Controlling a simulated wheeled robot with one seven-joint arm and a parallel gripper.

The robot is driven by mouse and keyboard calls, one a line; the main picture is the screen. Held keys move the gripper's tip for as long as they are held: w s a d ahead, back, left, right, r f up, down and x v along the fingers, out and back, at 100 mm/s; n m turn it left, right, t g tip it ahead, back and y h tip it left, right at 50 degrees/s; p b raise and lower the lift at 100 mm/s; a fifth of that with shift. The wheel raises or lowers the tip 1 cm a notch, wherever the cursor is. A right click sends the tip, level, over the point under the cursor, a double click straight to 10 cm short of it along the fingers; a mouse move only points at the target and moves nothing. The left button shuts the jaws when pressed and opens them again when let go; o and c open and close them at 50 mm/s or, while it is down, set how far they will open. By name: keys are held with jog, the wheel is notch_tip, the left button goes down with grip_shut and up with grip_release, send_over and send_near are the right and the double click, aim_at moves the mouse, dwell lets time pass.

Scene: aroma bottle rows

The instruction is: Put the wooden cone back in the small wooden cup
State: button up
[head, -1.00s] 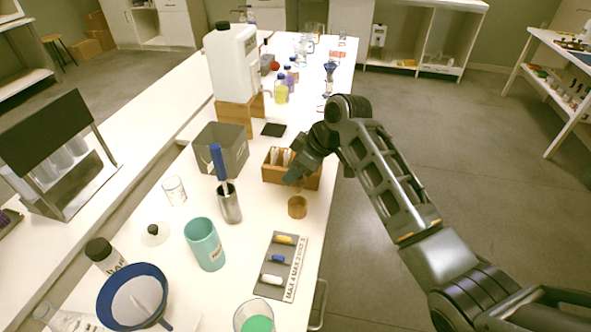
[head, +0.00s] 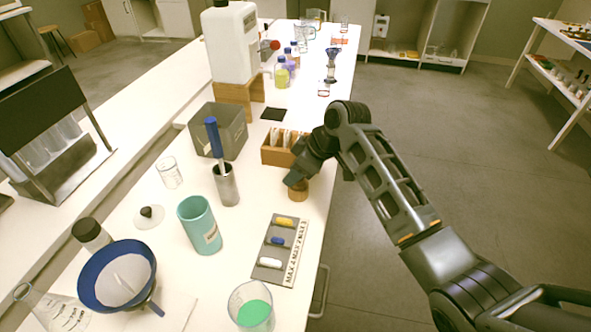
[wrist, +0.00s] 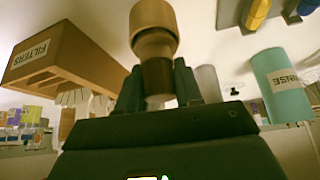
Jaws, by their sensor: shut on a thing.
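The small wooden cup (head: 298,194) stands on the white bench near its right edge. In the wrist view the pale tan cup (wrist: 153,22) shows at the top, its mouth toward my gripper. My gripper (head: 294,180) is right over the cup in the head view. Its fingers (wrist: 158,88) are shut on the darker brown wooden cone (wrist: 157,76), which lines up with the cup's mouth. The cone's far end meets or overlaps the cup rim in the picture; I cannot tell how deep it sits. In the head view my gripper hides the cone.
A wooden filter box (head: 270,156) stands close behind my gripper. A grey tray of stirring pieces (head: 273,264), a teal cup (head: 200,228) and a metal holder with a blue-handled tool (head: 227,187) stand nearby. The bench's right edge is close.

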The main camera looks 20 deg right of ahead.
jog(key=o, duration=1.1)
jog(key=shift+r, duration=0.1)
jog(key=v, duration=0.7)
jog(key=shift+s+d+r, duration=0.15)
jog(key=shift+s+r, duration=0.05)
jog(key=shift+r, duration=0.05)
